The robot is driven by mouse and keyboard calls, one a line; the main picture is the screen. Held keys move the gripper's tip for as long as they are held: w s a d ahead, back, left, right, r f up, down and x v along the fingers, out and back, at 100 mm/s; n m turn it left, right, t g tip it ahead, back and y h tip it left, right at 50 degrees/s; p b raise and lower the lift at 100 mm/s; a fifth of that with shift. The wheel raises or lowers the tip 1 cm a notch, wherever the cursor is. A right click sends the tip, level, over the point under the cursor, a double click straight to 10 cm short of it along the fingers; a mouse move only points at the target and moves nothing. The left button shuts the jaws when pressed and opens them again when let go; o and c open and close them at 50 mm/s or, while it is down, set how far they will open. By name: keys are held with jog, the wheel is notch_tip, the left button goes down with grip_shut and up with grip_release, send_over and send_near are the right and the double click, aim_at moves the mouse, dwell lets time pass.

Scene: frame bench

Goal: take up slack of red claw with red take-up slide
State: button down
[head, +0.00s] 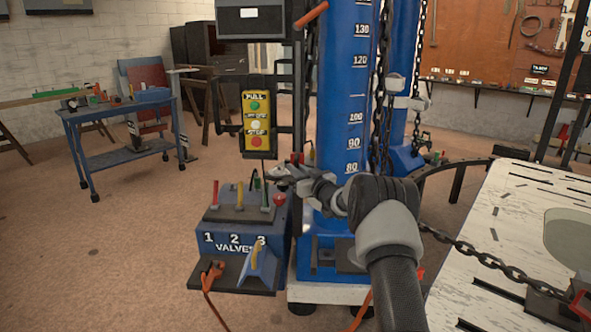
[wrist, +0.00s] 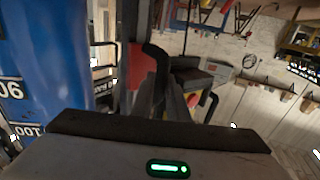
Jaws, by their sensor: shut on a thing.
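A red claw (head: 580,306) lies at the right edge of the pale bench, partly cut off, with a dark chain (head: 480,256) running towards it. My gripper (head: 276,174) is at the blue column's left side, above the valve box. In the wrist view my gripper (wrist: 158,92) is shut on a dark bent piece (wrist: 156,56). A red part (wrist: 135,66) shows just left of it. A small red part (head: 297,158) also shows by the column above my gripper. I cannot tell whether either red part is the take-up slide.
The valve box (head: 235,243) with coloured levers stands below my gripper. The blue column (head: 343,100) with hanging chains is close on the right. A yellow button panel (head: 256,118) hangs behind. A blue cart (head: 120,110) stands far left, with open floor before it.

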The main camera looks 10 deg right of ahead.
notch_tip(320, 180, down, 2)
jog(key=shift+s+f, duration=0.15)
jog(key=shift+f, duration=0.05)
jog(key=c, duration=1.8)
grip_release()
jog(key=shift+o, duration=0.3)
jog(key=shift+r, duration=0.1)
jog(key=shift+r, duration=0.25)
jog(key=p+v, duration=0.3)
jog(key=v, duration=1.4)
jog(key=shift+s+r, duration=0.1)
